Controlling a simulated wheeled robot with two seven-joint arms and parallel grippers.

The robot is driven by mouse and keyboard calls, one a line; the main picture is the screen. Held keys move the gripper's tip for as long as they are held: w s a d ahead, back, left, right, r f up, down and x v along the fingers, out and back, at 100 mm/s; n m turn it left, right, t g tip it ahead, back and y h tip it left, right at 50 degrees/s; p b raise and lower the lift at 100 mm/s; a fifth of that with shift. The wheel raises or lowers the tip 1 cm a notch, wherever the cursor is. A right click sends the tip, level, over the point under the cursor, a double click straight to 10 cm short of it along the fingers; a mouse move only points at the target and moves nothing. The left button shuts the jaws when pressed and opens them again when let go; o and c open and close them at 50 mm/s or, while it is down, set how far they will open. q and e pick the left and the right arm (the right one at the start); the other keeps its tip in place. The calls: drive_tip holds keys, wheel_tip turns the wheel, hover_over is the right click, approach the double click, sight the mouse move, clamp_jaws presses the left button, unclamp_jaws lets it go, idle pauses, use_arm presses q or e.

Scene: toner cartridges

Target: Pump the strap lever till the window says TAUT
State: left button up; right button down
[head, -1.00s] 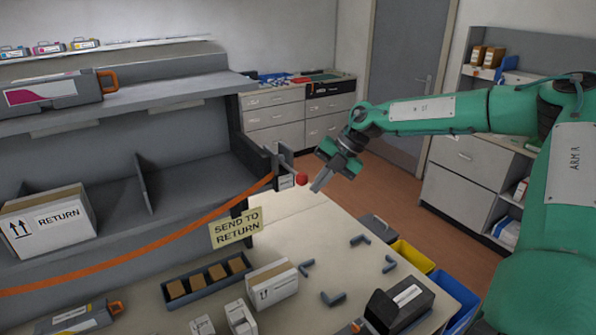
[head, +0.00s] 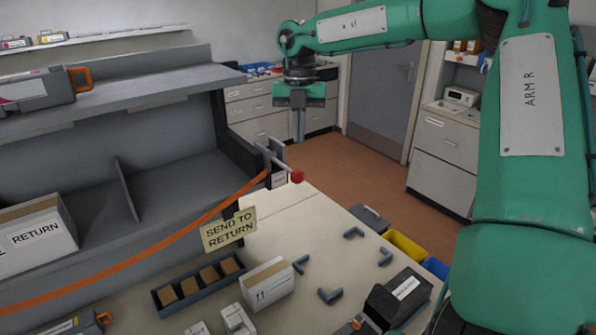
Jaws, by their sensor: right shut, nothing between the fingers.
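The strap lever (head: 279,164) is a grey bar with a red knob (head: 297,176) at its end, mounted at the right end of the shelf unit. It points out to the right and slightly down. The orange strap (head: 150,250) runs from it across the shelf front to the lower left and hangs in a curve. A small pale window plate (head: 278,180) sits under the lever; its text is too small to read. My right gripper (head: 298,138) points down above the knob, fingers shut and empty, apart from the knob in the picture. My left gripper is not in view.
A SEND TO RETURN sign (head: 229,230) hangs at the shelf's front corner. A RETURN box (head: 38,238) stands on the shelf. A tray of brown blocks (head: 157,295), a white carton (head: 267,284) and grey brackets (head: 330,296) lie on the table. Yellow (head: 407,245) and blue bins stand beyond its right edge.

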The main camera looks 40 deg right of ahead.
sight(297, 171)
drive_tip(key=shift+w+f, duration=0.25)
drive_tip(key=shift+f, duration=0.15)
drive_tip(key=f+b, duration=0.2)
drive_tip(key=f, duration=0.1)
drive_tip(key=shift+s+a+f, duration=0.1)
drive_tip(key=shift+s+f, duration=0.1)
drive_tip(key=shift+f, duration=0.1)
wheel_tip(297, 171, down, 2)
drive_tip(key=shift+a+b, duration=0.1)
drive_tip(key=shift+b, duration=0.3)
drive_tip(key=shift+w+f, duration=0.1)
drive_tip(key=shift+f, duration=0.3)
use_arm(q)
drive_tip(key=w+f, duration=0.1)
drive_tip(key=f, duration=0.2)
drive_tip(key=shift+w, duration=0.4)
